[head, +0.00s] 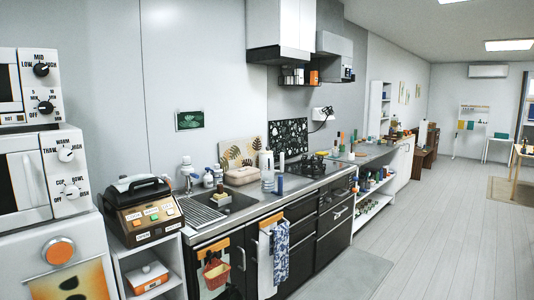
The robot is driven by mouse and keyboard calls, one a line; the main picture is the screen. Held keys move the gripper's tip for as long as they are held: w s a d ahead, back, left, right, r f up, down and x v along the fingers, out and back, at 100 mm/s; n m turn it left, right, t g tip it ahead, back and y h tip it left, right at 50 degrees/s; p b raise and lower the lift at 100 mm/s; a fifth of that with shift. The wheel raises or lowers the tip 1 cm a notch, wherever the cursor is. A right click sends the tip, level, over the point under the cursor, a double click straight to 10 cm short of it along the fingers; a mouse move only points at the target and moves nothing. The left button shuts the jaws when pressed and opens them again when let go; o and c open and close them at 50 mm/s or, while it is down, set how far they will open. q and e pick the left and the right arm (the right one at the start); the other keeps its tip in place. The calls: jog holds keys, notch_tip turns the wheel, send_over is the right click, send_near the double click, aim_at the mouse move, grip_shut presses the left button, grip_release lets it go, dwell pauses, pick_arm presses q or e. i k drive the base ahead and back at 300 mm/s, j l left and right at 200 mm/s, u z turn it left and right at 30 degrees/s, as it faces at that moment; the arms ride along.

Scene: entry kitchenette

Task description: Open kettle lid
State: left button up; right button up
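I cannot make out a kettle for certain in the head view. The long kitchen counter (298,184) runs from the sink at the left toward the back. Several small items stand on it, too small to name surely. Dark shapes sit on the hob (312,166), and I cannot tell whether one is a kettle. Neither of my grippers is in view.
At the left stand stacked white appliances (35,178) with knobs. Beside them a black-lidded machine (150,213) with coloured buttons sits on a white shelf unit. The pale floor (425,235) at right is clear.

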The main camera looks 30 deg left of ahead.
aim_at(268, 151)
jog(key=i+z, duration=0.15)
jog(key=i, duration=3.25)
jog(key=i+l+u, duration=0.15)
jog(key=i, duration=1.3)
jog(key=i+u, duration=0.05)
